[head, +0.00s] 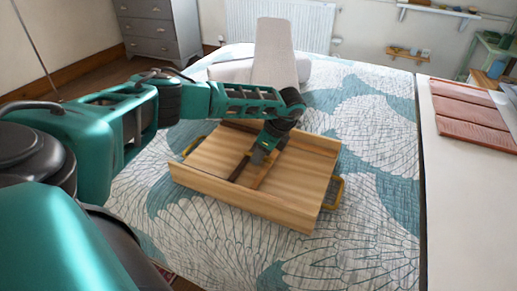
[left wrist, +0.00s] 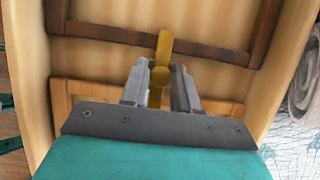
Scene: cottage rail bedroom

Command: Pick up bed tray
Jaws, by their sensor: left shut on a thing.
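The bed tray (head: 240,203) is light wood with raised walls, a brass-coloured handle (head: 335,193) at its right end and another handle (head: 191,146) at its left. It rests on the patterned bed. My left gripper (head: 259,158) reaches down into the middle of the tray. In the left wrist view, the gripper (left wrist: 159,88) is shut on a brass-coloured piece (left wrist: 164,45) with a round knob, at the tray's middle. Brown wooden frames show on the tray floor there. The fingers partly hide the brass-coloured piece. My right gripper is not in view.
The bed cover (head: 370,225) is clear around the tray. A pale cushion-like shape (head: 277,50) stands beyond it. A white surface (head: 465,215) with reddish folded cloth (head: 472,115) is at the right. A grey chest of drawers (head: 150,30) stands at the back left.

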